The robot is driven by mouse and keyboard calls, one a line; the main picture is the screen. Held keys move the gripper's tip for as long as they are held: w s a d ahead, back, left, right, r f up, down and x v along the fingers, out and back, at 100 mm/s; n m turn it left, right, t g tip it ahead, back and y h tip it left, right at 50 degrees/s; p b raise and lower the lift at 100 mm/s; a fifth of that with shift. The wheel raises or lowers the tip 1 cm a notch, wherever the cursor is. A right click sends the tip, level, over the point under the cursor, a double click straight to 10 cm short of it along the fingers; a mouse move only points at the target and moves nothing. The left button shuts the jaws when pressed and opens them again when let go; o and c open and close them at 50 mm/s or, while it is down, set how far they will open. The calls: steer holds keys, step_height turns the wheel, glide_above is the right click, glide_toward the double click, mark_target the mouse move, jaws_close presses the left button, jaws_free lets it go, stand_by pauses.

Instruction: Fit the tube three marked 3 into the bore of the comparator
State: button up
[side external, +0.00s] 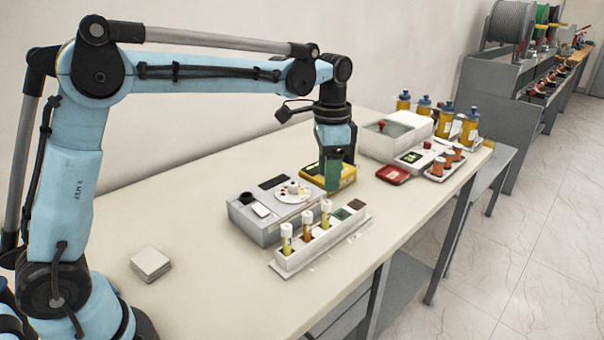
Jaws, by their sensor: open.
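Three capped tubes with yellow to orange liquid stand upright in a white rack (318,249) at the front of the table: a left tube (287,239), a middle tube (307,227) and a right tube (326,213). Their number marks are too small to read, so I cannot tell which is tube three. My gripper (333,184), with green fingers, is open and points down, right of the comparator and beyond the rack. It holds nothing visible.
A yellow-and-black case (346,176) is partly hidden behind my gripper. A red box (393,174), a white unit (390,142), orange-filled jars and blue-capped bottles (470,127) stand farther right. White square pads (151,263) lie at left. The table's left and front-left are largely clear.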

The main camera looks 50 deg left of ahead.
mark_target(326, 202)
steer(key=shift+s+f, duration=0.1)
steer(key=shift+f, duration=4.1)
steer(key=shift+c, duration=0.5)
jaws_close()
